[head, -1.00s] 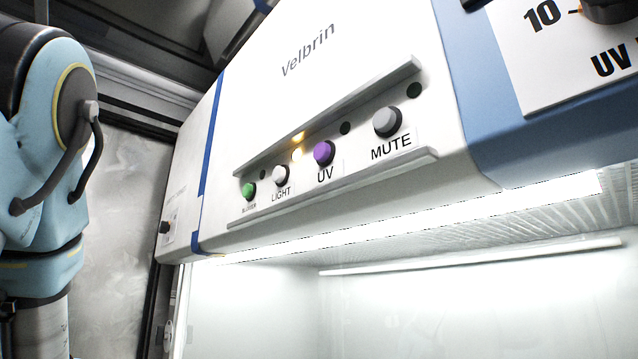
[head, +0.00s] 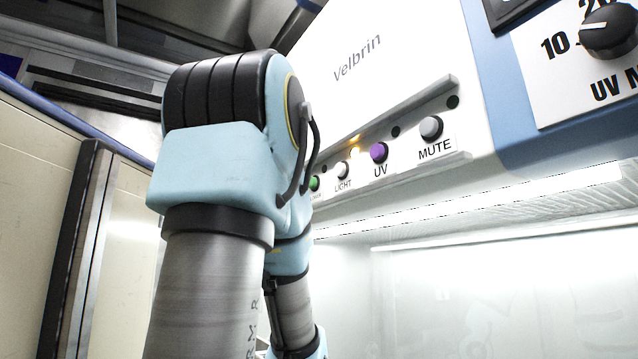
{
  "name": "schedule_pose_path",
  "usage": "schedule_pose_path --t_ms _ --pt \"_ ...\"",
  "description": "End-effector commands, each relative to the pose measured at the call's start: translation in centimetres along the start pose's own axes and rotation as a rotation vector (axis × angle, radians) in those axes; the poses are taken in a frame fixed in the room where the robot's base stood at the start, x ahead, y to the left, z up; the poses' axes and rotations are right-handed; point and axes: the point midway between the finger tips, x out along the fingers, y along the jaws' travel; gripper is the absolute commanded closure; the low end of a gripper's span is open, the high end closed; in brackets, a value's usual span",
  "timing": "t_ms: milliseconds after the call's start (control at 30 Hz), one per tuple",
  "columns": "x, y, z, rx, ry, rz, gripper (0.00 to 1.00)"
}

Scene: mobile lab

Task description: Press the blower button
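The blower button is the green button (head: 315,183) at the left end of the button row on the white cabinet front. My arm's edge stands right beside it in the picture and partly covers its label. To its right are the white LIGHT button (head: 342,170), the purple UV button (head: 379,152) and the grey MUTE button (head: 431,128). A yellow lamp glows above the LIGHT button. My gripper is not in view; only links of my arm show, in front of the cabinet's left part.
The Velbrin cabinet (head: 400,50) has a lit, open-looking work space (head: 500,290) below the panel. A UV knob (head: 608,32) sits at the top right. Pale wall panels (head: 30,190) with a dark upright frame stand at the left.

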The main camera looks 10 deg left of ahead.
Motion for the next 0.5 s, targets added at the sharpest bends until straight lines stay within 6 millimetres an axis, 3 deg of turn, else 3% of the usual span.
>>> schedule_pose_path --t_ms 133,500 --pt "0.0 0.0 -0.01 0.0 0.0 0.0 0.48" --pt "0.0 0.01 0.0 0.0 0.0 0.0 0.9"
